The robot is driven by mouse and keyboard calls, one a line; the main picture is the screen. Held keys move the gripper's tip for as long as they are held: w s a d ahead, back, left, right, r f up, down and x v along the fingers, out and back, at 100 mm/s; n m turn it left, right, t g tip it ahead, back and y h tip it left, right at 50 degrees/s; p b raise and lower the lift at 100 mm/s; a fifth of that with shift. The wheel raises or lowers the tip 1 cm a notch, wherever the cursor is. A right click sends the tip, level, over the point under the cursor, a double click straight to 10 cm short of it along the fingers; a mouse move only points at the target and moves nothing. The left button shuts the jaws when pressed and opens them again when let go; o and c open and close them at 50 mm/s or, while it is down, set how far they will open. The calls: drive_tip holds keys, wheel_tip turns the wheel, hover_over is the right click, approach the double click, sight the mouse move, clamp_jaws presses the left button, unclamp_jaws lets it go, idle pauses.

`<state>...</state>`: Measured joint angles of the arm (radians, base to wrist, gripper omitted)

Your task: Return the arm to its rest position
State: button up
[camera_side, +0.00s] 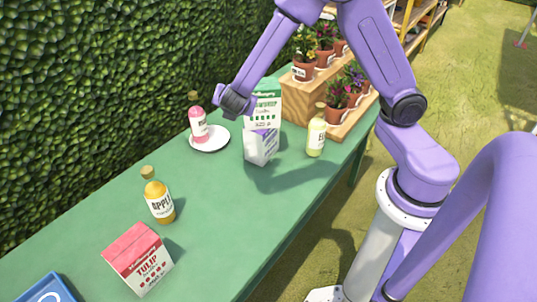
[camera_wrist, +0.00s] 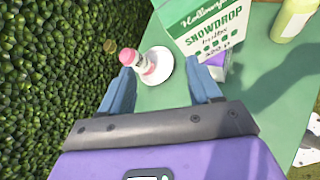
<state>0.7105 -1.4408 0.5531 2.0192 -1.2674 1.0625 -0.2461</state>
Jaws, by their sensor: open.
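My gripper (camera_side: 237,101) is above the green table, close to the left of the green-and-white Snowdrop carton (camera_side: 265,108) in the side view. In the wrist view the two blue fingers of my gripper (camera_wrist: 163,88) are spread, with nothing between them. The Snowdrop carton (camera_wrist: 208,28) stands beyond the right finger. A white carton with purple (camera_side: 262,148) shows just below it; I cannot tell whether they are stacked. A pink bottle (camera_side: 198,126) stands on a white plate (camera_side: 210,144), and both show ahead of the fingers in the wrist view.
A pale yellow bottle (camera_side: 316,138) stands right of the cartons. An orange Apple bottle (camera_side: 159,200), a red Tulip carton (camera_side: 138,259) and a blue tray (camera_side: 46,289) are at the near end. Wooden steps (camera_side: 294,100) hold potted flowers. A hedge (camera_side: 90,90) borders the table (camera_side: 225,215).

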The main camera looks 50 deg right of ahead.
drive_tip(key=s+a+r+m+g+y, duration=0.1)
drive_tip(key=s+m+g+y, duration=0.3)
drive_tip(key=s, duration=1.1)
drive_tip(key=s+a+r+m+g+y, duration=0.2)
drive_tip(key=s+r+m+g+y, duration=0.1)
drive_tip(key=s, duration=1.3)
drive_tip(key=m+y, duration=0.1)
drive_tip(key=m, duration=0.1)
drive_tip(key=shift+m+g, duration=0.3)
drive_tip(key=shift+g, duration=0.1)
drive_tip(key=shift+f, duration=0.1)
drive_tip(key=n+h, duration=0.5)
drive_tip(key=h, duration=1.3)
approach(318, 112)
drive_tip(key=d, duration=0.8)
drive_tip(key=shift+w+d+f, duration=0.1)
drive_tip(key=shift+d, duration=1.15)
drive_tip(key=shift+w+d+f, duration=0.1)
drive_tip(key=shift+d, duration=1.2)
